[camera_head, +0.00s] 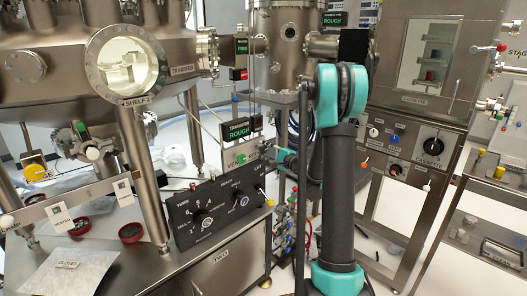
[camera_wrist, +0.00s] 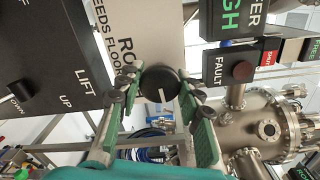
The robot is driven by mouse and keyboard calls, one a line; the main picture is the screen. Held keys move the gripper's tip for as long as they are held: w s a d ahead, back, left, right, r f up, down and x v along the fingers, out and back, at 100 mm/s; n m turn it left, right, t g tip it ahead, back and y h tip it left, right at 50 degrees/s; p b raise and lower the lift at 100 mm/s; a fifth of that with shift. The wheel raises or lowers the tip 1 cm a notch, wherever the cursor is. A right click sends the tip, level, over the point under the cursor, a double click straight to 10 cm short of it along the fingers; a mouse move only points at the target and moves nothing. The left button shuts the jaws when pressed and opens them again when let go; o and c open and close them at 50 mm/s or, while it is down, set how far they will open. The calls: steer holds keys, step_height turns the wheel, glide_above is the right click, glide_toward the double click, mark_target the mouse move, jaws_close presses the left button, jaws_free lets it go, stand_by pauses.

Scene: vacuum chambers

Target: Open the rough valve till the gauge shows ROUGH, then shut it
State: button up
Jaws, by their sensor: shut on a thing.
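My gripper (camera_wrist: 156,92) is closed around a round black knob (camera_wrist: 158,82) with a white pointer line, on a pale plate (camera_wrist: 140,30) lettered "RO…" and "NEEDS FLOO…", partly cut off. The fingers sit on both sides of the knob. The transfer gauge (camera_head: 240,138) reads ROUGH in green in the head view. Part of a gauge (camera_wrist: 228,15) with green "GH" and "FER" shows at the top of the wrist view.
A black panel (camera_wrist: 45,75) with a LIFT UP/DOWN switch lies left of the knob in the wrist view. A dark box with a FAULT lamp (camera_wrist: 242,70) is to the right. The cassette cabinet (camera_head: 425,90) and the steel transfer chamber (camera_head: 60,65) flank my arm.

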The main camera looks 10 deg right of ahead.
steer(key=shift+m, duration=0.5)
steer(key=o, duration=1.2)
steer(key=shift+s, duration=0.1)
steer(key=v, duration=1.2)
